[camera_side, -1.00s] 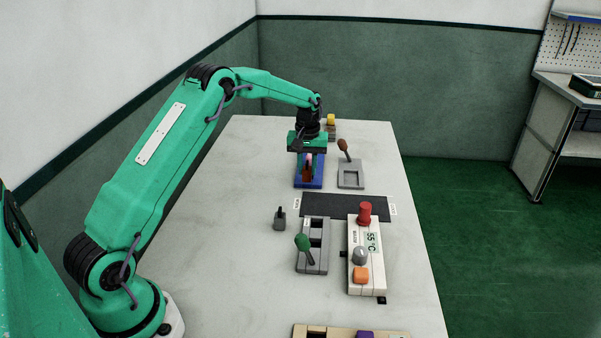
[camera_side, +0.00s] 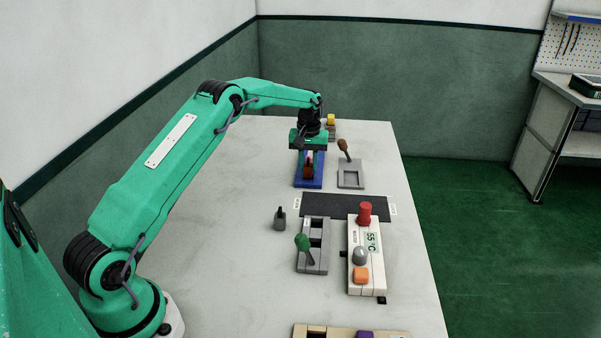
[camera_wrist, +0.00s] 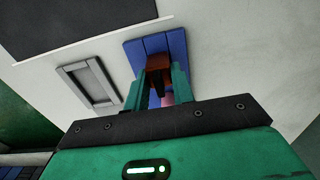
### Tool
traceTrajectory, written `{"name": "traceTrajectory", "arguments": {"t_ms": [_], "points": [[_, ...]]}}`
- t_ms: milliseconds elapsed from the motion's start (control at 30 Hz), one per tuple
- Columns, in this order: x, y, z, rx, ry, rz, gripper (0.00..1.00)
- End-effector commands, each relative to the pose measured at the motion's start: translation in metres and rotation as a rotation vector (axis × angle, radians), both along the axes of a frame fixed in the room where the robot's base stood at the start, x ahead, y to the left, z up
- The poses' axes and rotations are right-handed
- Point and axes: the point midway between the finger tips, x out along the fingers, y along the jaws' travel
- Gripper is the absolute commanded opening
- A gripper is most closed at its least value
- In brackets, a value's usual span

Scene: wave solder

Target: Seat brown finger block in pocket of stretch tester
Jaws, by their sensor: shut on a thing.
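A blue fixture with a slatted base (camera_side: 308,184), which I take for the stretch tester, stands at the far end of the table; it also shows in the wrist view (camera_wrist: 140,49). My gripper (camera_side: 309,160) is over it, pointing down. In the wrist view its green fingers (camera_wrist: 157,78) are shut on the brown finger block (camera_wrist: 159,62), which is also seen in the side view (camera_side: 308,169). A small pink part (camera_wrist: 168,100) shows behind the block, between the fingers. The pocket is hidden, and I cannot tell whether the block touches the base.
A grey frame with a brown-knobbed lever (camera_side: 343,146) stands just right of the blue fixture. A dark mat (camera_side: 345,205) lies nearer. Closer still are a grey fixture with a green lever (camera_side: 303,243) and a white 55 °C unit (camera_side: 367,285). The table's left side is clear.

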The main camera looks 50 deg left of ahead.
Motion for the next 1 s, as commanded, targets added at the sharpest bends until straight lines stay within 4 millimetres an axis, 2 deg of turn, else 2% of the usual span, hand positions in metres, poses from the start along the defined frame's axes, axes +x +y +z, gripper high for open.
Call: {"name": "traceTrajectory", "arguments": {"t_ms": [400, 1000], "points": [[0.0081, 0.0085, -0.0005, 0.001, -0.001, 0.000, 0.00], [0.0082, 0.0083, -0.0004, 0.000, 0.000, 0.000, 0.00]]}}
